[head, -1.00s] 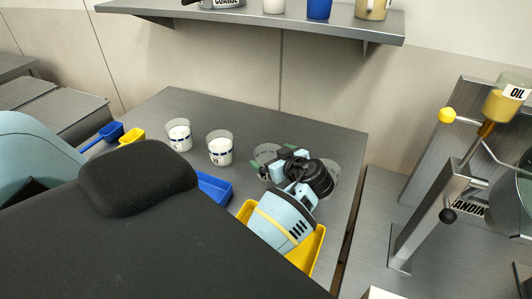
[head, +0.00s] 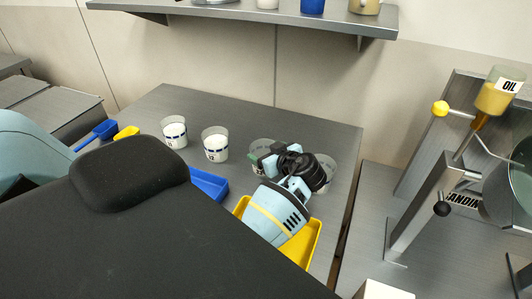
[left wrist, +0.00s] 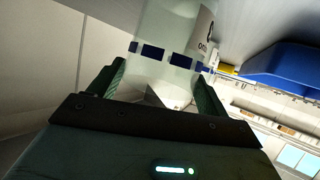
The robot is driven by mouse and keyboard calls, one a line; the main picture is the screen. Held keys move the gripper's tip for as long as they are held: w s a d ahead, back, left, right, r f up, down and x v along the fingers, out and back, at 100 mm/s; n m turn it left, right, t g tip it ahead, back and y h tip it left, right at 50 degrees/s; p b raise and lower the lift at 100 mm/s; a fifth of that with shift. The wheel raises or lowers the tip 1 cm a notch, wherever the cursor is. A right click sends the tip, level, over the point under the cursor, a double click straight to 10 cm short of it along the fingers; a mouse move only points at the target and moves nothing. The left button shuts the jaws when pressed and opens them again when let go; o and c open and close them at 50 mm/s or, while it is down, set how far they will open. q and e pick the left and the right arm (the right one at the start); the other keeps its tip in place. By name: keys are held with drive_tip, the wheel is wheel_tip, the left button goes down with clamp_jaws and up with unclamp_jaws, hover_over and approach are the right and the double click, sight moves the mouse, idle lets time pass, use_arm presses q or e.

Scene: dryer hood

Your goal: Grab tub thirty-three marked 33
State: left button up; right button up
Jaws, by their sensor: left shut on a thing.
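A clear tub (head: 262,148) with white contents stands towards the right of the grey table, partly hidden by my left gripper (head: 262,158). In the left wrist view, my left gripper (left wrist: 160,82) is shut on this clear tub (left wrist: 165,30), with a green-padded finger on either side. A band of dark blue blocks runs round the tub. Part of its marking shows at the edge, but I cannot read a number. Another clear tub (head: 326,178) is mostly hidden behind my wrist. Two more tubs, a left one (head: 174,134) and a middle one (head: 215,147), stand to the left. My right gripper is not in view.
A yellow tray (head: 309,250) and a blue tray (head: 211,185) lie in front of the tubs. Blue (head: 105,129) and yellow (head: 126,132) scoops lie at the left. A shelf (head: 250,14) hangs above. An oil stand (head: 440,190) is to the right.

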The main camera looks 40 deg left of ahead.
use_arm(q)
wheel_tip(320, 180, up, 10)
drive_tip(key=shift+f, duration=0.15)
idle(0.3)
